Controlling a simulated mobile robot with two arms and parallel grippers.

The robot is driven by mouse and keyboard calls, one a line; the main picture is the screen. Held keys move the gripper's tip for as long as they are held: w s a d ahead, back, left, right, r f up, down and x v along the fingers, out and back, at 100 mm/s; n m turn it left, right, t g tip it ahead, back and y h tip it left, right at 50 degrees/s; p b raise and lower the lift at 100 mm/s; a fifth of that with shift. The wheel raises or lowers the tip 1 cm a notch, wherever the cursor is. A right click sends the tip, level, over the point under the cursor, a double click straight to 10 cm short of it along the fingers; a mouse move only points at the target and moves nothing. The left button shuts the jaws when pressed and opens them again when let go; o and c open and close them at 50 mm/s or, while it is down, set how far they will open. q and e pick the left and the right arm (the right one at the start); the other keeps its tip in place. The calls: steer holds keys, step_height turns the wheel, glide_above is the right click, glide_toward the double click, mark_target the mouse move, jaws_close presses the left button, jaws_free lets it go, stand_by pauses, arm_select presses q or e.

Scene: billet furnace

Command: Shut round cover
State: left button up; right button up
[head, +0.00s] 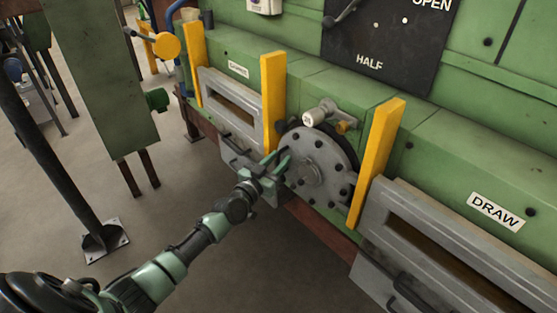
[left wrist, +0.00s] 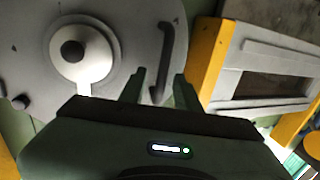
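The round cover (head: 322,162) is a grey disc with bolts around its rim and a raised hub, on the green furnace front. I cannot tell whether it sits flush. In the left wrist view the cover (left wrist: 118,35) fills the upper left, with its pale hub and a dark bar handle (left wrist: 167,50). My left gripper (head: 279,160) is at the cover's left edge. In the left wrist view its fingers (left wrist: 160,88) are apart, with the lower end of the handle between them; I see no clear contact. My right gripper is out of view.
Yellow upright bars (head: 273,102) (head: 377,150) stand on both sides of the cover. A grey valve-like fitting (head: 325,114) sits above it. Slotted grey doors flank it, the right one (head: 440,240) with a dark handle. A green post (head: 105,80) and open floor lie left.

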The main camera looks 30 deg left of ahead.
arm_select(q)
steer(key=shift+w, duration=0.1)
jaws_close()
stand_by(1.4)
